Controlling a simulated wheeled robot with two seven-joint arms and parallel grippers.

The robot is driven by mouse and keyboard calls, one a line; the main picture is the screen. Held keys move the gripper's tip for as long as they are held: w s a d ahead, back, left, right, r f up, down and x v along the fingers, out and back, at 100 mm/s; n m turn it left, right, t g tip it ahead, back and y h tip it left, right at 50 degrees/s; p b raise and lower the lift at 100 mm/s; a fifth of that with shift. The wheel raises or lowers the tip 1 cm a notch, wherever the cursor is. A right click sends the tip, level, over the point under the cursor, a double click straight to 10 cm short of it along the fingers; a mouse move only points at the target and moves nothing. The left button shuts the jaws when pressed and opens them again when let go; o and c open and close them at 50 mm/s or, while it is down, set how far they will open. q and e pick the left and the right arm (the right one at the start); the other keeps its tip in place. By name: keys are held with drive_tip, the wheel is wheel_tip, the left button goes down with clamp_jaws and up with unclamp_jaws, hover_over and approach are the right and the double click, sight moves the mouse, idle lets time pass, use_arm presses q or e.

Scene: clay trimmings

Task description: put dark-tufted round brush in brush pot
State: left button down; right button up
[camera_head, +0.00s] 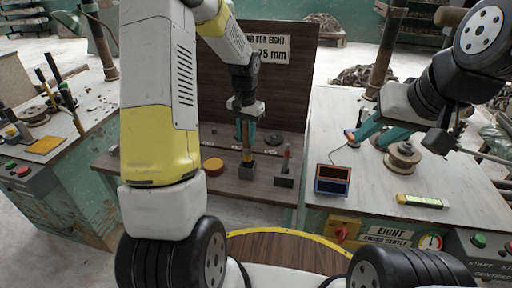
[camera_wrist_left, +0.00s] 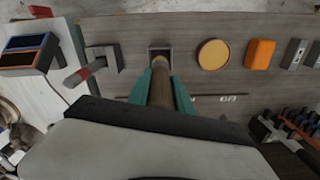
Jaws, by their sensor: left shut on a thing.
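My left gripper (camera_head: 246,140) is shut on a slim brown brush, held upright over the back bench; the brush (camera_head: 247,153) also shows between the teal fingers in the left wrist view (camera_wrist_left: 162,86). Its tuft cannot be made out. The brush pot (camera_head: 247,168) is a small dark square holder directly below, and its opening shows in the left wrist view (camera_wrist_left: 160,53). The brush's lower end is at the pot's mouth; I cannot tell whether it is inside. My right gripper (camera_head: 380,134) is at the right bench, its teal fingers apart, with nothing seen between them.
A similar holder (camera_head: 284,181) with a red-handled tool stands right of the pot. A round orange-yellow disc (camera_head: 213,166) lies to its left. A framed two-colour panel (camera_head: 333,181), a spool (camera_head: 403,156) and a yellow-labelled bar (camera_head: 421,201) are on the right bench.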

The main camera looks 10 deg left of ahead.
sight(246, 121)
use_arm(q)
wheel_tip(246, 121, down, 7)
drive_tip(key=shift+f, duration=0.2)
drive_tip(key=shift+f, duration=0.15)
drive_tip(key=c, duration=1.1)
unclamp_jaws()
drive_tip(key=shift+c, duration=0.2)
wheel_tip(246, 121, up, 12)
drive_tip(key=shift+s+r, duration=0.1)
drive_tip(key=shift+r, duration=0.05)
drive_tip(key=s+d+r+n+t+h, duration=0.1)
drive_tip(key=s+r+t, duration=0.2)
drive_tip(key=s+r, duration=0.5)
drive_tip(key=s+d+r+n+t+h, duration=0.1)
drive_tip(key=s+r+t, duration=0.2)
drive_tip(key=s+r, duration=0.5)
drive_tip(key=s, duration=0.8)
drive_tip(key=shift+r+n, duration=0.15)
drive_tip(key=shift+n, duration=0.25)
